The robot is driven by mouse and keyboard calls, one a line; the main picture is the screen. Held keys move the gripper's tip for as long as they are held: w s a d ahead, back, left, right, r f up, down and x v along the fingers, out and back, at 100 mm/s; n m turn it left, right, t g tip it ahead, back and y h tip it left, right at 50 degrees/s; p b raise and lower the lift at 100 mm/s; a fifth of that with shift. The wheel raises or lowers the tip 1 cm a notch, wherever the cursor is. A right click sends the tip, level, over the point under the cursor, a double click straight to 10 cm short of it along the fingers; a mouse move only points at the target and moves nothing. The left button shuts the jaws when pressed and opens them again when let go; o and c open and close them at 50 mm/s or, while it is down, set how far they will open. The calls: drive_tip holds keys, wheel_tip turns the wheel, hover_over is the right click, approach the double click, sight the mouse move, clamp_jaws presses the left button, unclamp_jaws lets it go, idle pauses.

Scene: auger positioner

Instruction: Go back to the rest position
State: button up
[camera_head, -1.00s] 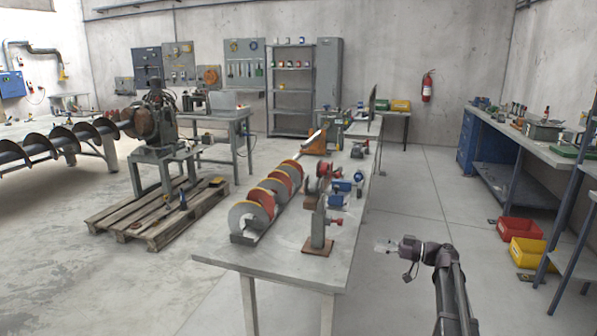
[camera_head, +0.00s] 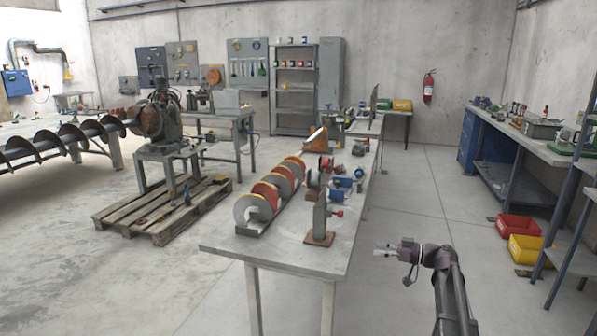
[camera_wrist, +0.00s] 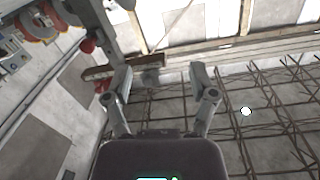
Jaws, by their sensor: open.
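My gripper (camera_head: 384,249) is at the lower right in the head view, held over the floor to the right of the long workbench (camera_head: 225,248). It is apart from the bench and everything on it. In the wrist view my gripper (camera_wrist: 160,82) shows two fingers spread apart with nothing between them. My arm runs down from it to the bottom edge of the head view.
The bench holds an auger with red and grey flights (camera_head: 270,190) and an upright stand (camera_head: 320,218) near its front right edge. A red bin (camera_head: 518,228) and a yellow bin (camera_head: 526,248) lie at right. Open floor lies between bench and right-hand table.

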drive_tip(key=s+a+f+m+g+h, duration=0.3)
drive_tip(key=s+a+f+m+h, duration=0.15)
drive_tip(key=s+f, duration=0.3)
drive_tip(key=s+a+f+m+g+h, duration=0.25)
drive_tip(key=s+a+f+h, duration=0.35)
drive_tip(key=s, duration=0.3)
drive_tip(key=s+d+f+m+h, duration=0.35)
drive_tip(key=s+m+h, duration=0.2)
drive_tip(key=s, duration=0.35)
wheel_tip(320, 180, up, 22)
drive_tip(key=p, duration=2.2)
drive_tip(key=shift+w+a+f+n, duration=0.2)
drive_tip(key=shift+w+a+n, duration=0.1)
drive_tip(key=shift+a+n, duration=0.15)
drive_tip(key=shift+g, duration=0.25)
idle(0.5)
